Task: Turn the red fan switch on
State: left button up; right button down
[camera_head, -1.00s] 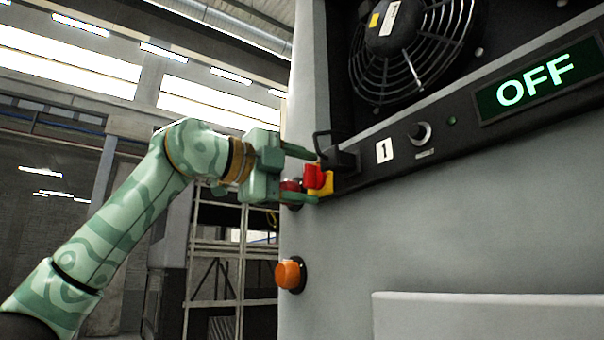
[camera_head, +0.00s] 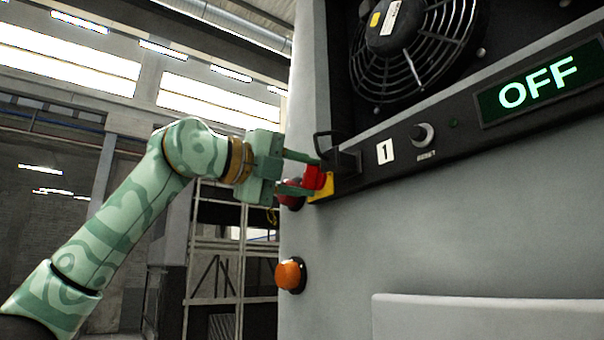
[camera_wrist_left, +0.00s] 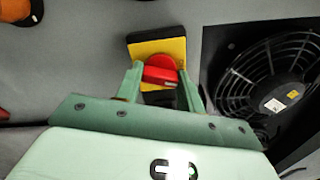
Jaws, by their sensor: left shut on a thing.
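The red fan switch (camera_head: 315,177) is a red rotary handle on a yellow plate (camera_head: 325,188) at the left end of the black panel. It also shows in the left wrist view (camera_wrist_left: 160,70), on its yellow plate (camera_wrist_left: 144,50). My left gripper (camera_head: 303,175) has its green fingers around the red handle, one on each side, and is shut on it. In the left wrist view its fingertips (camera_wrist_left: 157,72) flank the handle. The display (camera_head: 538,82) reads OFF. My right gripper is in neither view.
The fan (camera_head: 415,45) with its wire guard sits above the panel. A black handle (camera_head: 333,155) stands out beside the switch. A reset knob (camera_head: 422,134) is further right. An orange button (camera_head: 290,274) is below. A ledge (camera_head: 480,315) juts out at lower right.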

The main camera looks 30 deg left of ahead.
pick_arm(q)
jog(key=m+p, duration=0.1)
jog(key=m, duration=0.2)
jog(key=shift+f+m, duration=0.1)
jog(key=shift+m, duration=0.3)
jog(key=m+p, duration=0.1)
jog(key=m, duration=0.2)
jog(key=shift+m, duration=0.3)
jog(key=m+p, duration=0.1)
jog(key=m, duration=0.3)
jog(key=shift+d+f+m+p, duration=0.15)
jog(key=shift+m+p, duration=0.35)
jog(key=shift+m, duration=0.7)
jog(key=o, duration=1)
jog(key=shift+a, duration=0.2)
